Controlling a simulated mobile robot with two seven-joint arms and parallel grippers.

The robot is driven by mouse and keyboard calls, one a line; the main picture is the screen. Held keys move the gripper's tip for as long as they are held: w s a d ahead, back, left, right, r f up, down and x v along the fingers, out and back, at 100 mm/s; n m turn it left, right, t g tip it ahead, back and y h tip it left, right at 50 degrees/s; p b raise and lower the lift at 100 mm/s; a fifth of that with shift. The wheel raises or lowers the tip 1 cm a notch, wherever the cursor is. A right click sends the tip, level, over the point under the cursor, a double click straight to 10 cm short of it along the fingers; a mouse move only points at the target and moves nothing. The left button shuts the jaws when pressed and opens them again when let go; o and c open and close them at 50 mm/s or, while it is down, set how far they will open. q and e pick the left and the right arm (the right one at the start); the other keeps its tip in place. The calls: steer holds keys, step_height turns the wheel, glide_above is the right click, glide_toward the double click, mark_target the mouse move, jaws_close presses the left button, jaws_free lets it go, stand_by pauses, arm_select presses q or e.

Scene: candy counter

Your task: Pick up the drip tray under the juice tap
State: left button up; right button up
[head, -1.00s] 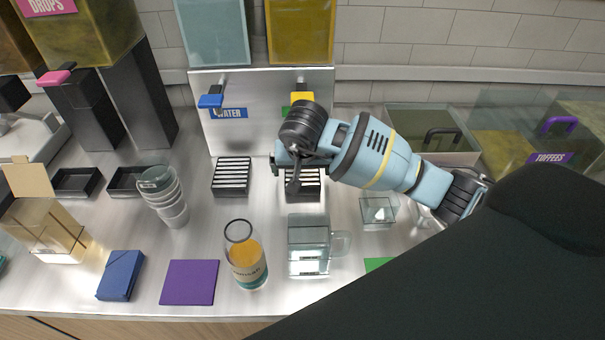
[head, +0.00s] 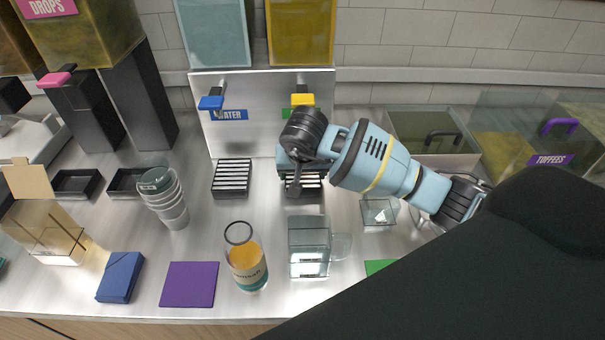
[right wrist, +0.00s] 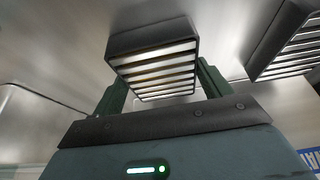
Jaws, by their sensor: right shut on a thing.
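The drip tray (head: 311,193) under the yellow-handled tap (head: 302,99) is a dark box with a pale slatted top. My right gripper (head: 299,178) is over it in the head view and hides much of it. In the right wrist view this tray (right wrist: 152,72) sits between the two green fingers, which are shut on its sides. I cannot tell whether it is clear of the counter. My left gripper is not in view.
A matching tray (head: 231,178) lies to the left under the blue-handled water tap (head: 210,101). A glass of orange juice (head: 245,262), a clear jug (head: 309,248) and stacked cups (head: 165,200) stand in front. The steel panel (head: 240,140) rises behind.

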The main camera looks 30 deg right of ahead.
steer(key=shift+r, duration=0.1)
steer(key=shift+a+r, duration=0.7)
steer(key=shift+a, duration=0.05)
steer(key=s+a+r, duration=0.1)
steer(key=a+r, duration=0.5)
steer(key=a, duration=0.6)
steer(key=shift+s+a+r+b, duration=0.15)
steer(key=shift+s+r+b, duration=0.1)
steer(key=shift+b, duration=0.2)
